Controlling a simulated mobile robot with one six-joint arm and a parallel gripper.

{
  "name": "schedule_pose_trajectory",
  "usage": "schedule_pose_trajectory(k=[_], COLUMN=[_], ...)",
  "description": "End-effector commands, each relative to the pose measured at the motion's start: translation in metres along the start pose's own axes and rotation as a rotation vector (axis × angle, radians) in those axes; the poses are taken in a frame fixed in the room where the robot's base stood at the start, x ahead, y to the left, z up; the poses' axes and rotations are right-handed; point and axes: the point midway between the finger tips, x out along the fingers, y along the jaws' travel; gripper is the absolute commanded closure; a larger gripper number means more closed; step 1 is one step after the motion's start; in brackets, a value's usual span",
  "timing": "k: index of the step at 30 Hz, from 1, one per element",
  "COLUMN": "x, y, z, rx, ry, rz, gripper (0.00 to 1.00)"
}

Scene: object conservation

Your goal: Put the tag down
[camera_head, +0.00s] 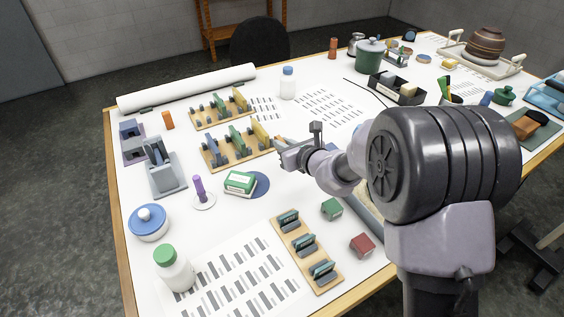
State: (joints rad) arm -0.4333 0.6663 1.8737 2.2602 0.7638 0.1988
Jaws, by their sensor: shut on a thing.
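My gripper (283,152) is above the table, at the right end of a wooden rack (240,158) with blue, green and yellow upright pieces. It is shut on the tag, which is too small and too covered by the jaws to make out clearly. A small orange-yellow piece shows right by the fingertips; I cannot tell whether it is the tag or part of the rack. A similar rack (222,118) stands behind. A third wooden rack (321,281) with several dark green pieces lies near the front edge.
A green-and-white box (240,182) on a blue disc, a purple stick on a round base (199,190), a green block (332,208) and a red block (362,245) stand nearby. Printed sheets (230,270) lie in front. White table shows between the box and front rack.

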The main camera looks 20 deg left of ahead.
Motion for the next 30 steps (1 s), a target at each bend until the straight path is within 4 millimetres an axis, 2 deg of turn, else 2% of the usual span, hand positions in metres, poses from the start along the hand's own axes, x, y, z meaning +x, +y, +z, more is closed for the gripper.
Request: schedule_pose_trajectory(k=[1, 7, 17, 18, 21, 30], x=[0.005, 0.021, 0.021, 0.022, 0.021, 0.021], y=[0.0, 0.0, 0.0, 0.0, 0.0, 0.0], z=[-0.013, -0.05, -0.051, -0.052, -0.051, -0.05], rx=[0.001, 0.001, 0.0, 0.0, 0.0, 0.0], ry=[0.001, 0.001, -0.001, -0.001, -0.001, -0.001], rz=[0.0, 0.0, -0.001, -0.001, 0.0, 0.0], gripper=[1.0, 1.0, 1.0, 0.86, 0.67, 0.66])
